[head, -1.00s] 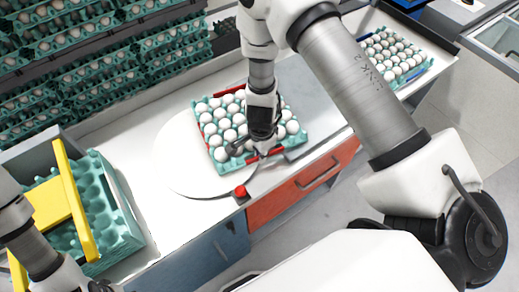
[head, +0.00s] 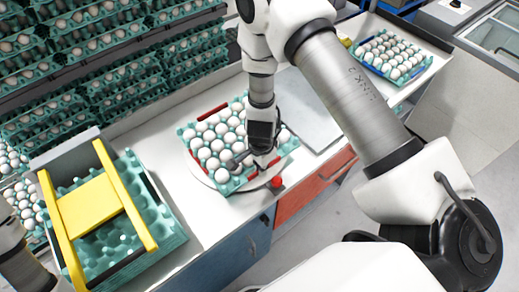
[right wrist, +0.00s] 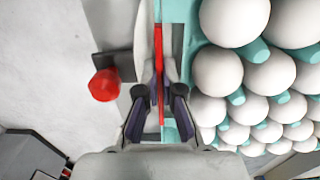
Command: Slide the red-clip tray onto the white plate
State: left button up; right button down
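My right gripper (head: 262,165) is at the tray's near edge. In the right wrist view, the right gripper (right wrist: 158,75) has its fingers closed on either side of the near red clip (right wrist: 158,35). My left arm shows only at the lower left corner; its gripper is out of view.
A red button (head: 277,182) stands close by the plate at the counter's front edge. A grey panel (head: 308,112) lies to the right. A blue-clip egg tray (head: 393,82) is farther right. Empty teal trays (head: 165,215) under a yellow frame (head: 90,205) stand at left; stacked egg trays line the back.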

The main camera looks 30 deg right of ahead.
jog(key=shift+a, duration=0.15)
jog(key=c, duration=1.2)
grip_release()
jog(key=shift+c, duration=0.2)
jog(key=shift+r, duration=0.1)
